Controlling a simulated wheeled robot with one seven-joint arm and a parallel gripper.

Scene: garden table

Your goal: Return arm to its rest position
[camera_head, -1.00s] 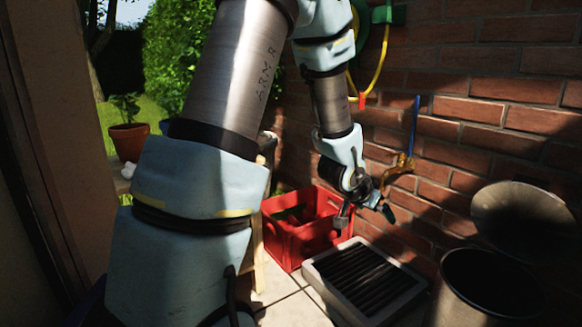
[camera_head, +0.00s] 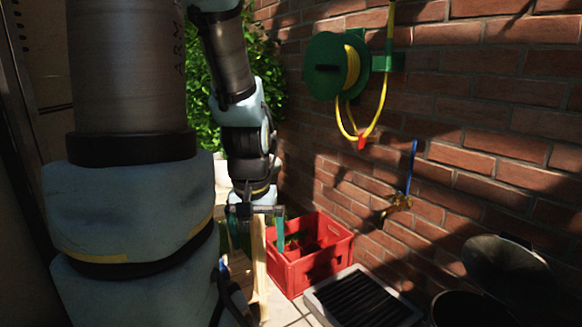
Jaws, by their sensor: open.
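My arm fills the left side of the head view, with its forearm reaching down in front of the hedge. My gripper (camera_head: 256,228) hangs at the end of it, pointing downward. Its two greenish fingers are apart, with nothing seen between them. It appears in front of and left of the red crate (camera_head: 320,268), over a pale wooden piece of furniture (camera_head: 258,268) that is partly hidden by my arm.
A grey tray with dark slats (camera_head: 355,300) lies on the floor right of the crate. A metal bin (camera_head: 462,308) and its round lid (camera_head: 508,268) are at lower right. The brick wall (camera_head: 480,130) carries a green hose reel (camera_head: 335,67) and a brass tap (camera_head: 400,203).

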